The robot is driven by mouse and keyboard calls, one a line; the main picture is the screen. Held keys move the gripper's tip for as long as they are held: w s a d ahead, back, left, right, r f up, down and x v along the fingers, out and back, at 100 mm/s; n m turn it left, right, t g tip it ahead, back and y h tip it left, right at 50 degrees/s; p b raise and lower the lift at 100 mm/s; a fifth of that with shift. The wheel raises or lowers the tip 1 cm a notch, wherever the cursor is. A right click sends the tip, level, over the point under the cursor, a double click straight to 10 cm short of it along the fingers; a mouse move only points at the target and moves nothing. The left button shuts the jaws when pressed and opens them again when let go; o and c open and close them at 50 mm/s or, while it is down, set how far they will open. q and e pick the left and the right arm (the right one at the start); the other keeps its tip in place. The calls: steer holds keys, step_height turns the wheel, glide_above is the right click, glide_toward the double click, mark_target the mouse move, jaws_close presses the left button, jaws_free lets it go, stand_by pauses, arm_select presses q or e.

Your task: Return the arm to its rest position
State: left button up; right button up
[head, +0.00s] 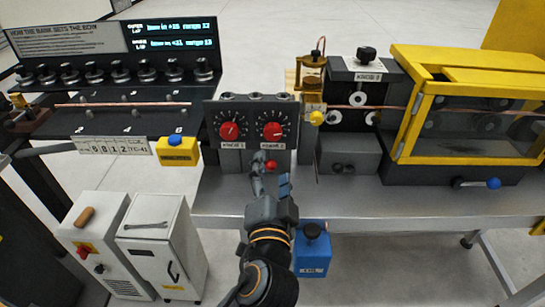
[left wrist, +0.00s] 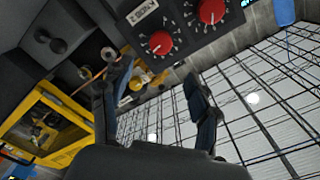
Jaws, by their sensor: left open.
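My left gripper (head: 271,182) is in front of the knob panel (head: 211,112), low in the middle of the head view. Its two fingers are spread with nothing between them, as the left wrist view also shows (left wrist: 155,102). The panel carries two red knobs, a left one (head: 229,131) and a right one (head: 272,130); both also show at the top of the left wrist view (left wrist: 211,11). A small red ball (head: 271,165) shows close to the fingertips; I cannot tell whether they touch it. My right gripper is not in view.
A copper tube (head: 125,104) lies along the roller bank on the left. A yellow-framed enclosure (head: 405,122) stands right, with a blue-tipped handle (head: 493,183) below. A grey bench (head: 410,205) runs beneath. White cabinets (head: 155,250) and a blue box (head: 313,257) stand low.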

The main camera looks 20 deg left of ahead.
arm_select(q)
steer(key=shift+s+d, duration=0.1)
steer(key=shift+s, duration=0.25)
